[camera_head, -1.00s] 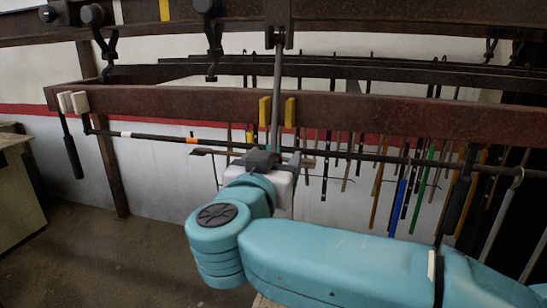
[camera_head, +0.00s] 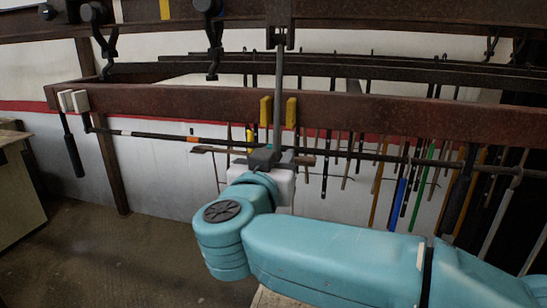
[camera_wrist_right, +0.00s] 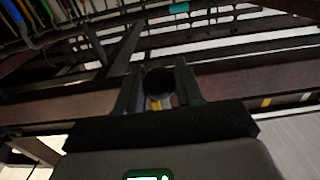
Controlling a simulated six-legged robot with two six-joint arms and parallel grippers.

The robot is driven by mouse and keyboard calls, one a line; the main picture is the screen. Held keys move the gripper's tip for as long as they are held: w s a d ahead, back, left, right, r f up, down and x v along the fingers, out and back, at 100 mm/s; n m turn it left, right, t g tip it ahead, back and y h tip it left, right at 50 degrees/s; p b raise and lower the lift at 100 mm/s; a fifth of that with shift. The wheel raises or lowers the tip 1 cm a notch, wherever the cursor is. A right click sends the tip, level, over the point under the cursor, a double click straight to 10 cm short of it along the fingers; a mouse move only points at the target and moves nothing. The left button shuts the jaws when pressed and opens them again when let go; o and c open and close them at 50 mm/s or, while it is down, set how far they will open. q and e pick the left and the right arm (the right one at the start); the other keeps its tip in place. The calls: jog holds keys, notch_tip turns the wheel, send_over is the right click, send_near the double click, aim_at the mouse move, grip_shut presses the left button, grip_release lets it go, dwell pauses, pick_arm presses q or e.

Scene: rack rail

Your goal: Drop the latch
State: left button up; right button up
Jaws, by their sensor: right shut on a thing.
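A long grey bar (camera_head: 278,92), which looks like the latch, hangs nearly upright from a dark bracket (camera_head: 280,36) on the upper beam. It passes in front of the brown rail (camera_head: 180,100), between two yellow blocks (camera_head: 291,112). My right gripper (camera_head: 274,153) is at the bar's lower end, below the rail, and is shut on it. In the right wrist view, its two dark fingers (camera_wrist_right: 157,92) close around a dark round end (camera_wrist_right: 159,83). The fingers partly hide the bar's lower end. My left gripper is in neither view.
A thin dark rod (camera_head: 155,135) with white and orange bands runs below the rail, close to my right gripper. Several coloured rods (camera_head: 397,203) hang behind on the right. Dark clamps (camera_head: 214,45) hang from the upper beam. The floor at lower left is clear.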

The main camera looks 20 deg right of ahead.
jog(key=p+x, duration=0.3)
jog(key=x, duration=0.1)
jog(key=shift+w+d+f, duration=0.1)
jog(key=shift+w+d, duration=0.05)
jog(key=o, duration=0.9)
jog(key=shift+w+f, duration=0.1)
jog(key=shift+w, duration=0.05)
jog(key=v, duration=0.7)
